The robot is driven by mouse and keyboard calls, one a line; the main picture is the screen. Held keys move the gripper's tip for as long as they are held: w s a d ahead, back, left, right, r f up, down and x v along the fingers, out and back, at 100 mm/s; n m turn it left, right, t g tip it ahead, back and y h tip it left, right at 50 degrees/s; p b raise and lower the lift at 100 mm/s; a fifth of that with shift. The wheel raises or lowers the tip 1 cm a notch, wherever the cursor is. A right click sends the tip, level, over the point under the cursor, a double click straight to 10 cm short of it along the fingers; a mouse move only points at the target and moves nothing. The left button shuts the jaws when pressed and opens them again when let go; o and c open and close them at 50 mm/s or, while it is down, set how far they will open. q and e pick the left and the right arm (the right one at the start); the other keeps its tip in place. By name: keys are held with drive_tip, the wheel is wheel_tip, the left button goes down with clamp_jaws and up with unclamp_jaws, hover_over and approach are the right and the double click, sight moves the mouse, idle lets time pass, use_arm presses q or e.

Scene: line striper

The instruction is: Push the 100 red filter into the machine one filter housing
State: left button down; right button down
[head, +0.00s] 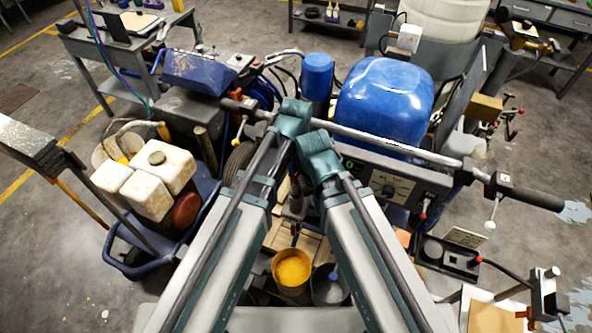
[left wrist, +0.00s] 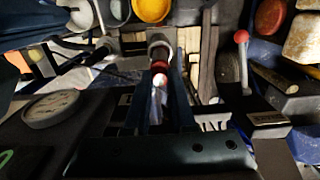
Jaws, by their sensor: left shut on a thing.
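In the left wrist view my left gripper (left wrist: 160,76) is shut on a slim piece with a red band and a pale, shiny body, which I take to be the red filter (left wrist: 160,67). The filter's far end points at a round grey ring, which looks like the filter housing (left wrist: 160,46). I cannot tell whether the filter is inside the ring or only against it. In the head view the line striper (head: 385,105) has a blue tank and a long handlebar. My two arms meet over it and hide the filter and housing. My right gripper does not show.
The handlebar (head: 365,138) crosses just beyond my wrists. A control panel (head: 395,185) stands at the right. A yellow paint bucket (head: 291,268) sits low between my arms. A blue cart (head: 125,250) with white jugs (head: 155,180) is at the left. A red-knobbed lever (left wrist: 241,37) stands right of the gripper.

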sight(296, 188)
use_arm(q)
drive_tip(key=shift+f+b, duration=4.35)
drive_tip(key=shift+f, duration=0.1)
idle(1.2)
drive_tip(key=c, duration=0.7)
unclamp_jaws()
drive_tip(key=shift+o, duration=0.3)
drive_tip(key=shift+o, duration=1.4)
wheel_tip(296, 188, up, 7)
drive_tip(key=p, duration=0.7)
drive_tip(key=shift+r, duration=0.1)
